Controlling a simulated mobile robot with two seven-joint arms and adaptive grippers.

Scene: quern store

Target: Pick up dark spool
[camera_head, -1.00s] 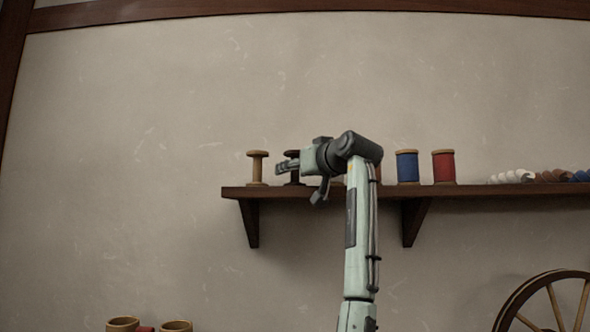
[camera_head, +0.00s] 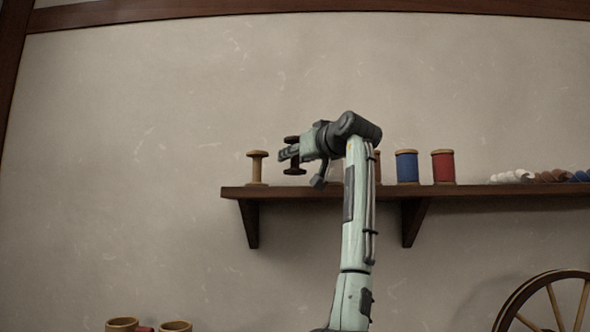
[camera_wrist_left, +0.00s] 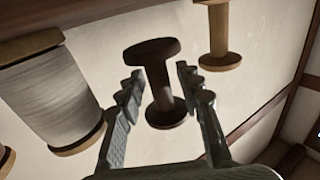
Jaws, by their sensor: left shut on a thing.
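The dark spool (camera_head: 295,171) is off the shelf, raised a little above its board, and looks upright in the head view. My left gripper (camera_head: 286,155) is shut on it around the middle, with the spool's top and bottom rims showing above and below the fingers. In the left wrist view the dark spool (camera_wrist_left: 161,95) stands between the two ridged fingers of my left gripper (camera_wrist_left: 161,78). My right gripper is out of view.
A bare light wooden spool (camera_head: 257,168) stands on the shelf (camera_head: 330,195) to the left. Blue (camera_head: 407,167) and red (camera_head: 443,167) spools stand to the right. A grey-white spool (camera_wrist_left: 48,100) shows in the wrist view. The wall above is clear.

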